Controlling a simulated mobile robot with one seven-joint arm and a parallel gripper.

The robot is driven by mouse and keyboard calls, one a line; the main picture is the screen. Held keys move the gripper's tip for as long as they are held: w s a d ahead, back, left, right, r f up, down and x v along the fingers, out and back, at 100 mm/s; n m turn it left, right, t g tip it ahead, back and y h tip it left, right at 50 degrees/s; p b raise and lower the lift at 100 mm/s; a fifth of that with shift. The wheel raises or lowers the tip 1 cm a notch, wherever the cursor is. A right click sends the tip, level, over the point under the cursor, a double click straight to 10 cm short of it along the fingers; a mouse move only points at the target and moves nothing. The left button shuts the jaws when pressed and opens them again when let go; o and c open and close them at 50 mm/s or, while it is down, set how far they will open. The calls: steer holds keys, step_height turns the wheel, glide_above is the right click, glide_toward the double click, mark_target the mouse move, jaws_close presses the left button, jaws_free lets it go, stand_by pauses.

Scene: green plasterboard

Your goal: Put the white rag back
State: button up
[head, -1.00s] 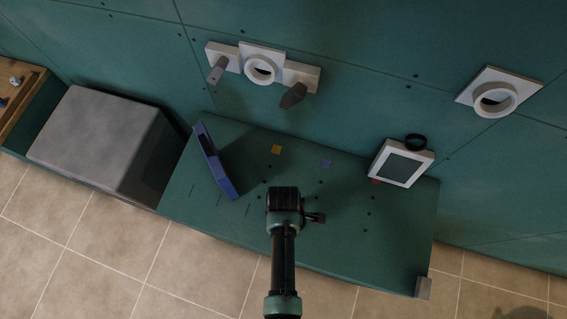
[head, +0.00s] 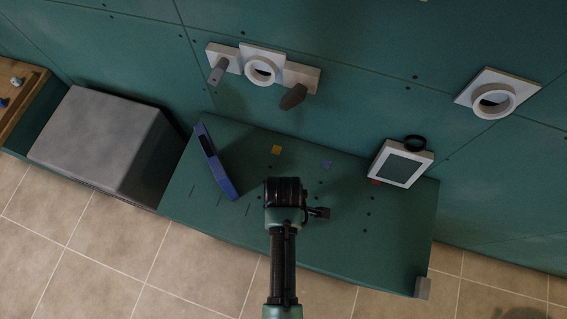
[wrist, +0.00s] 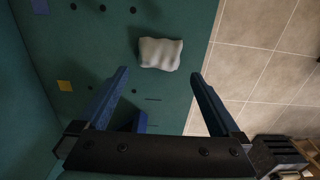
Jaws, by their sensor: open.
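The white rag (wrist: 160,54) is a small crumpled piece lying on the green bench top, near its edge, in the wrist view. My gripper (wrist: 160,75) is open, its two blue fingers spread with nothing between them. The rag shows just beyond the fingertips, roughly centred between them, and does not appear to be held. In the head view my arm end (head: 286,192) is over the middle of the bench; the rag and fingers are hidden there.
A blue upright piece (head: 217,165) stands on the green bench (head: 400,240). A white framed panel (head: 402,165) is at its right. A grey box (head: 95,140) stands left. Wall holders (head: 262,70) and a white ring (head: 495,100) jut from the wall.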

steer(key=shift+r, duration=2.75)
